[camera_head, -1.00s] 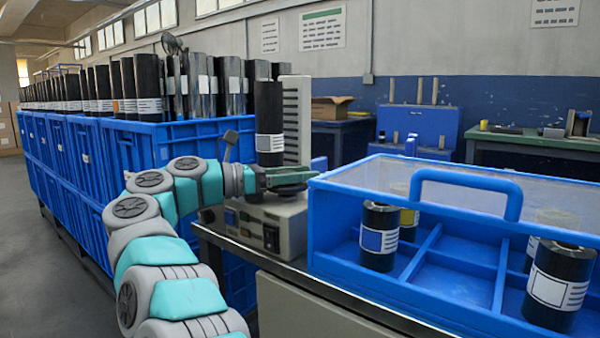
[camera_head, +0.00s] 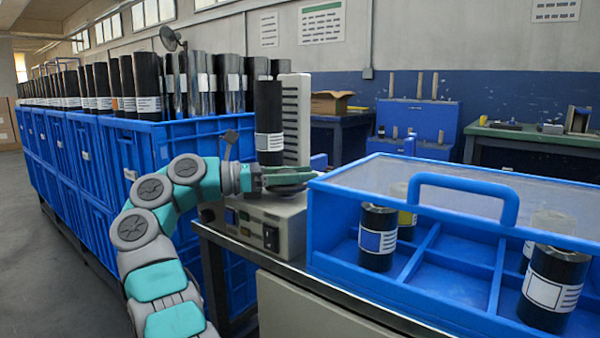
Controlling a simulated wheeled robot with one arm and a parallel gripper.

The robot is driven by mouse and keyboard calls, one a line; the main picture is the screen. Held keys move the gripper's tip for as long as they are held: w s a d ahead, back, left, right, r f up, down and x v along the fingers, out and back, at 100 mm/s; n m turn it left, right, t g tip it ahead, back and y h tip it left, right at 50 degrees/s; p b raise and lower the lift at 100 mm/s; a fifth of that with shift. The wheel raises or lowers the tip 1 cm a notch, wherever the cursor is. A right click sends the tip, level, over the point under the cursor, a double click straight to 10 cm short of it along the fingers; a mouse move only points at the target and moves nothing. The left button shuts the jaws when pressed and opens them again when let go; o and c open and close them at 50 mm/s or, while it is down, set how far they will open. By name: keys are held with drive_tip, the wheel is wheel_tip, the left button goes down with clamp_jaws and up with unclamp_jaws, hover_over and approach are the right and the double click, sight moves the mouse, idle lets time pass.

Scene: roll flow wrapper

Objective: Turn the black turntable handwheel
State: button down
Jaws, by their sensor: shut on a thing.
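The flow wrapper (camera_head: 284,222) is a beige machine on the metal bench. A flat, dark round disc, which I take for the black turntable handwheel (camera_head: 287,188), sits on its top. My gripper (camera_head: 290,178) reaches in from the left at the disc's height and is shut on it. The fingers are small here and hide part of the rim, so the exact contact is not clear. A black roll with a white label (camera_head: 268,120) stands upright just behind my gripper; its base is hidden.
A blue divided case with a clear lid (camera_head: 445,185) holds several labelled rolls close on the right. Blue crates (camera_head: 90,160) full of black rolls stand on the left. A slotted grey upright (camera_head: 295,118) rises behind the roll. The floor at left is clear.

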idle(0.7)
drive_tip(key=shift+c, duration=1.4)
unclamp_jaws()
